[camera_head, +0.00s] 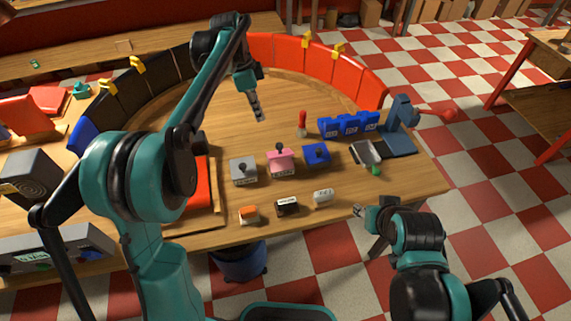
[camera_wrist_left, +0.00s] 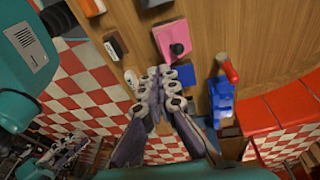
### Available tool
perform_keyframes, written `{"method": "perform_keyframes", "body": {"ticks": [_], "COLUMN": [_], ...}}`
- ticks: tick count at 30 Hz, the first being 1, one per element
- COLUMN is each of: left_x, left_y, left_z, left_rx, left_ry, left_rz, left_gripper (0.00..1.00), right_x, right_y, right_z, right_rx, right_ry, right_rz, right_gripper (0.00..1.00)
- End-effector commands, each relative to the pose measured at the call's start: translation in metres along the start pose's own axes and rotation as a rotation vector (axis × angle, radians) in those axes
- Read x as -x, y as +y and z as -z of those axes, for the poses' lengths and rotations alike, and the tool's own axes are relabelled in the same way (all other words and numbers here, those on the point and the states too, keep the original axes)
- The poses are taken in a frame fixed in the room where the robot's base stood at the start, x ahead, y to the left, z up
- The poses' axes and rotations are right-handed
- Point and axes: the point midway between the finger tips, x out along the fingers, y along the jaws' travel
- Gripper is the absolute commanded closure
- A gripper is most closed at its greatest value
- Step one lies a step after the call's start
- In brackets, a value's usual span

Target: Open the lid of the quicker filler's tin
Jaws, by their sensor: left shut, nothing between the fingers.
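All three lids look closed. Their labels are too small to read, so I cannot tell which is the quicker filler's. My left gripper (camera_head: 257,112) is shut and empty, above the bench behind the grey and pink tins. In the left wrist view its fingers (camera_wrist_left: 163,84) partly cover the blue tin (camera_wrist_left: 184,74), with the pink tin (camera_wrist_left: 171,37) beyond. My right gripper (camera_head: 362,211) is low by the bench's front edge; its fingers are unclear.
Small orange (camera_head: 249,215), black (camera_head: 287,207) and white (camera_head: 323,197) blocks lie in front of the tins. Blue bins (camera_head: 348,126) and a red-handled tool (camera_head: 302,122) stand behind them. A metal scoop-like tray (camera_head: 366,152) is right. Red panels (camera_head: 318,60) rim the bench's back.

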Motion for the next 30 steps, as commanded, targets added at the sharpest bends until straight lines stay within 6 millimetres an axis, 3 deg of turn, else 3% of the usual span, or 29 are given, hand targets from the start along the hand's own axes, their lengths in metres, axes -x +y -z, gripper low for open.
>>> {"method": "perform_keyframes", "body": {"ticks": [1, 6, 12, 23, 30], "left_x": [0.005, 0.013, 0.003, -0.033, -0.081], "left_y": [0.017, 0.067, 0.120, 0.169, 0.185], "left_z": [-0.006, -0.029, -0.056, -0.088, -0.107], "left_rx": [0.075, 0.345, 0.616, 0.819, 0.739], "left_ry": [-0.001, 0.017, 0.076, 0.151, 0.128], "left_rz": [0.040, 0.184, 0.331, 0.491, 0.638], "left_gripper": [1.00, 1.00, 1.00, 1.00, 1.00], "right_x": [-0.004, -0.010, -0.016, -0.023, -0.034], "right_y": [0.000, 0.000, 0.000, 0.000, 0.000], "right_z": [-0.003, -0.007, -0.011, -0.017, -0.024], "right_rx": [0.000, 0.000, 0.000, 0.000, 0.000], "right_ry": [0.000, 0.000, 0.000, 0.000, 0.000], "right_rz": [0.000, 0.000, 0.000, 0.000, 0.000], "right_gripper": [0.60, 0.60, 0.60, 0.60, 0.60]}}
